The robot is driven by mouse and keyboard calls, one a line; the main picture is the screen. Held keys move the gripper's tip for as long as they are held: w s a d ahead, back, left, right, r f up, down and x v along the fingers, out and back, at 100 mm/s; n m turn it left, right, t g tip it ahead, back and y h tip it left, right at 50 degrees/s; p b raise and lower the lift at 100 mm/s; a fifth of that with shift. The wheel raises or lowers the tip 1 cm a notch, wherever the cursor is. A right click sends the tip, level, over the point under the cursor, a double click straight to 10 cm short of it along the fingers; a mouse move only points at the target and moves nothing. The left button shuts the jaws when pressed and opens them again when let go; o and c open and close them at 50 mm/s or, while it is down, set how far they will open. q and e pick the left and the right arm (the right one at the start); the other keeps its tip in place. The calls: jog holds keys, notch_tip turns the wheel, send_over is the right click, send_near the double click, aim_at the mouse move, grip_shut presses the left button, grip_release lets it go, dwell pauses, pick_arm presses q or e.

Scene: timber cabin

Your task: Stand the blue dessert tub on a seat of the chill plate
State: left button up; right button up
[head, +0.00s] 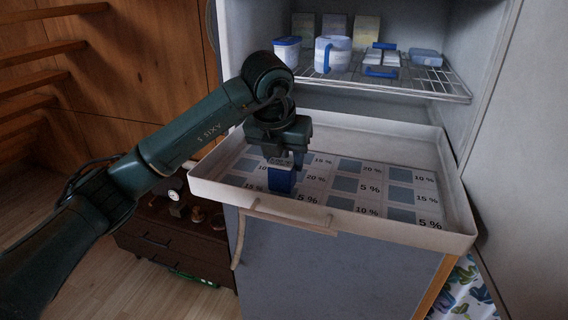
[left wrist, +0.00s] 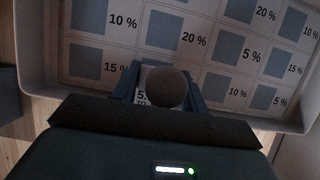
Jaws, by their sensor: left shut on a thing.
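My left gripper (head: 284,153) points down over the pale tray (head: 398,229) and is shut on a small blue tub with a white upper band (head: 281,181). In the left wrist view a round grey-brown top (left wrist: 166,88) shows between the fingers (left wrist: 165,90). The tray holds a white printed sheet with grey-blue squares and percent labels (head: 372,186), which seems to be the chill plate. The tub is over its near left part; I cannot tell whether its base touches. My right gripper is not in view.
A wire shelf (head: 440,88) above the tray holds a white tub with a blue lid (head: 287,54), a blue and white mug (head: 332,55), small packs and cartons. The tray's raised rim surrounds the sheet. The other squares are bare.

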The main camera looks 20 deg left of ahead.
pick_arm(q)
jog(key=shift+f, duration=1.05)
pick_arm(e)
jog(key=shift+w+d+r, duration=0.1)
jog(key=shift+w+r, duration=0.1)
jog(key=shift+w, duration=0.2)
pick_arm(q)
jog(key=o, duration=1)
jog(key=shift+o, duration=0.2)
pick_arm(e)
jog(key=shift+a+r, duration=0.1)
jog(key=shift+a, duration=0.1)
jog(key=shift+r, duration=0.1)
pick_arm(q)
jog(key=shift+r, duration=0.35)
jog(key=v, duration=1.1)
jog(key=shift+r+b, duration=0.25)
jog(key=shift+b, duration=0.2)
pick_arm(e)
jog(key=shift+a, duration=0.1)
